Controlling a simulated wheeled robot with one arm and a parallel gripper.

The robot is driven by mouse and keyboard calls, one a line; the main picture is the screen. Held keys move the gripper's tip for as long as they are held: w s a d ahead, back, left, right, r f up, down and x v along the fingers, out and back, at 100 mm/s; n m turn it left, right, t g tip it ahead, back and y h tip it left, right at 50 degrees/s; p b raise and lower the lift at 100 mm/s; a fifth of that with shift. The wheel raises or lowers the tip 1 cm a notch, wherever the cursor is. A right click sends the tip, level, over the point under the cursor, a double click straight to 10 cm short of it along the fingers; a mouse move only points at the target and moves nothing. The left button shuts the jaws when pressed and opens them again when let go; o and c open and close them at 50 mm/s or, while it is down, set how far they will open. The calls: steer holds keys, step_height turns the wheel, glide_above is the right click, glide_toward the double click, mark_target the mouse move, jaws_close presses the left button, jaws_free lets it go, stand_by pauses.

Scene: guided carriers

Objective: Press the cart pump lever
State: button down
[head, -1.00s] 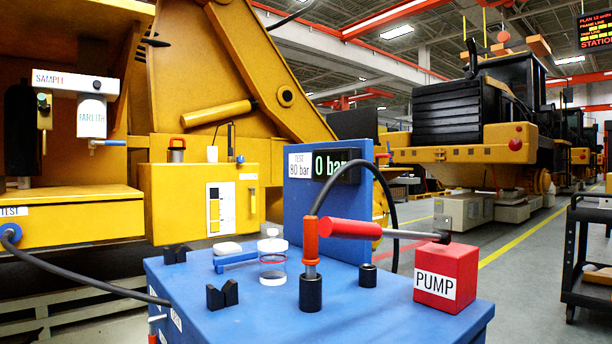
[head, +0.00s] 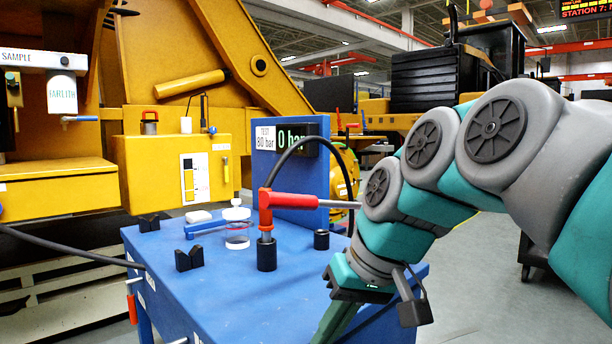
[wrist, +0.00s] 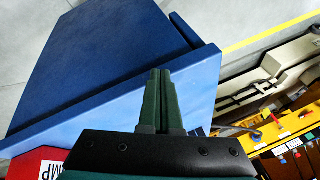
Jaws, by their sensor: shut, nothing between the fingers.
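The pump lever (head: 294,200) has a thick red grip and a thin grey rod, lying nearly level above the blue cart (head: 215,290). In the head view my arm hides the rod's right end and the red PUMP block. A corner of that block (wrist: 38,166) shows at lower left in the wrist view. My gripper (head: 326,328) is low at the cart's front right, to the right of and nearer than the lever's grip, apart from it. Its green fingers are shut and empty in the wrist view (wrist: 160,76). The lever is not visible there. The display (head: 296,138) reads 0 bar.
A red-topped hose fitting (head: 265,225) stands in a black holder beside the grip, with a black hose arching behind. A clear jar (head: 237,235), blue handle (head: 207,231) and black V-blocks (head: 189,260) occupy the cart's left. Yellow machinery (head: 170,165) stands behind.

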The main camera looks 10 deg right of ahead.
steer(key=w+d+r+n+t+y, duration=0.1)
steer(key=d+r+n+t, duration=0.1)
steer(key=r, duration=1.2)
steer(key=w+d+r+n+t+y, duration=0.1)
steer(key=w+d+r+t+y, duration=0.1)
steer(key=r, duration=1.2)
steer(key=shift+w+d+r+n+t+y, duration=0.15)
steer(key=shift+d+r+n+t+y, duration=0.2)
steer(key=shift+d+t, duration=0.3)
steer(key=shift+w+f, duration=0.1)
steer(key=shift+f, duration=0.05)
